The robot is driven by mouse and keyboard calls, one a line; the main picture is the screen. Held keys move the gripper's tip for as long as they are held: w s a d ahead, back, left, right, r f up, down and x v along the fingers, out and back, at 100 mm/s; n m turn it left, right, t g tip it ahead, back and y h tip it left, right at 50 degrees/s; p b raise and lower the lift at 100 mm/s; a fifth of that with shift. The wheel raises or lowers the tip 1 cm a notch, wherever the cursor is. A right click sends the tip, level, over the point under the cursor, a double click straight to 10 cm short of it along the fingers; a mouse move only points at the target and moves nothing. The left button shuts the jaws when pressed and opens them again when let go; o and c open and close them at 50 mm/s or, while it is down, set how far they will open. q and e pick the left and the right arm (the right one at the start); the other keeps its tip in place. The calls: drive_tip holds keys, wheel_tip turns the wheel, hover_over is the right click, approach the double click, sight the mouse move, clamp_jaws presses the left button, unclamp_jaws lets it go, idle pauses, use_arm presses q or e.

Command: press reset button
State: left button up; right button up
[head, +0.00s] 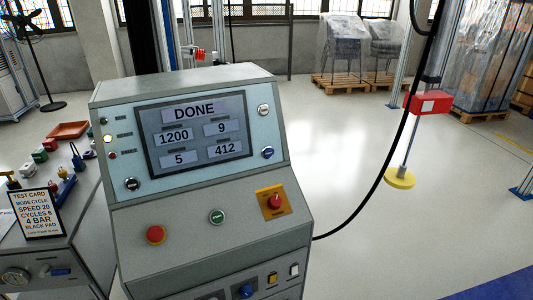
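A control console (200,180) stands in the middle of the head view. Its screen (194,132) reads DONE, with 1200, 9, 5 and 412. On the lower front are a blue button (246,291), a yellow button (271,278) and a white button (294,270). The labels are too small to read, so I cannot tell which one is the reset button. Neither of my grippers is in view.
A test card (37,214) stands on a side bench with valves and fittings at left. A black cable (385,165) hangs right of the console. Open floor lies behind.

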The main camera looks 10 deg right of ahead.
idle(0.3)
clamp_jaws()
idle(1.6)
